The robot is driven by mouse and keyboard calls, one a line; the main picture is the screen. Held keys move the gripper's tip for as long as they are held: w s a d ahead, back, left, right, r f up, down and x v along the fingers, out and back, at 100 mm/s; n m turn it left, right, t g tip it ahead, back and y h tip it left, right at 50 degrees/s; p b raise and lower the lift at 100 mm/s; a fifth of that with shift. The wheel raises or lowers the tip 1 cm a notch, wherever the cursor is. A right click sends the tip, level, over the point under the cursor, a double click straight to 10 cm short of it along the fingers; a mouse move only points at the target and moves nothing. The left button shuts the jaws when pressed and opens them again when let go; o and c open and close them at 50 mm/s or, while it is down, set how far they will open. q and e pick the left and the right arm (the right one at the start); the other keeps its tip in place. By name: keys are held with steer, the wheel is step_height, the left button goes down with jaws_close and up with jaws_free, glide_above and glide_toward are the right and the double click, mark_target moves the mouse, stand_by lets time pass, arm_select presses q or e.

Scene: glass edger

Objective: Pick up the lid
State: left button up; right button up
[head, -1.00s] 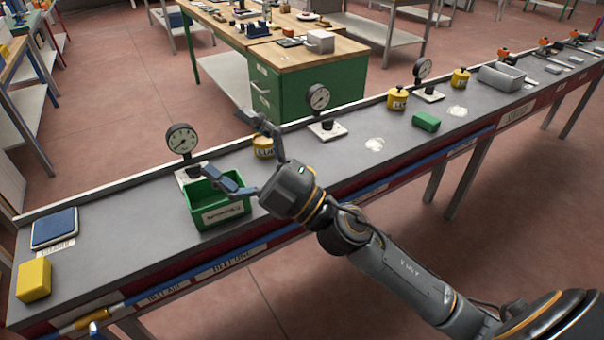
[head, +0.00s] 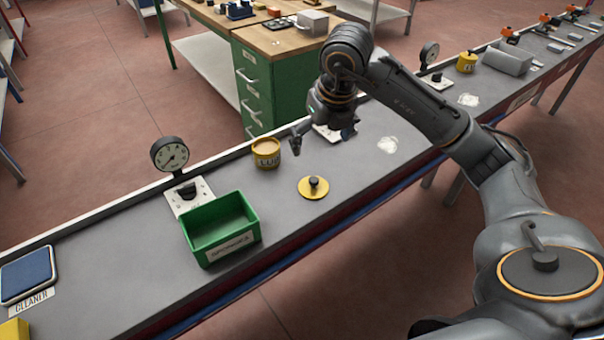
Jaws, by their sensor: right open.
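The lid (head: 314,187) is a round yellow disc with a dark knob, lying flat on the grey bench. A yellow tin (head: 266,154) stands behind it to the left and looks open at the top. My right gripper (head: 322,139) points down above the bench, behind and slightly right of the lid. Its fingers are spread and empty, apart from the lid. My left gripper is not in view.
A green bin (head: 221,228) stands left of the lid, with a dial gauge (head: 170,155) behind it. A white patch (head: 388,145) lies on the bench to the right. Bare bench surrounds the lid.

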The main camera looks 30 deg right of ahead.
glide_above(316, 182)
steer(key=f, duration=0.6)
steer(key=shift+s+d+f+p, duration=0.15)
steer(key=shift+d+f+p, duration=0.05)
steer(key=shift+f+p, duration=0.1)
steer(key=f+p, duration=0.1)
steer(key=f, duration=0.2)
steer(key=shift+a, duration=0.2)
steer(key=shift+x, duration=1.2)
steer(key=shift+f, duration=0.45)
steer(key=c, duration=1.1)
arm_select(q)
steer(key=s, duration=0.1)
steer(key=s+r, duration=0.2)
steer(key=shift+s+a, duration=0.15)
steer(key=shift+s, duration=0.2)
arm_select(e)
steer(key=shift+s+a+f, duration=0.1)
steer(key=shift+f, duration=0.05)
steer(key=c, duration=0.9)
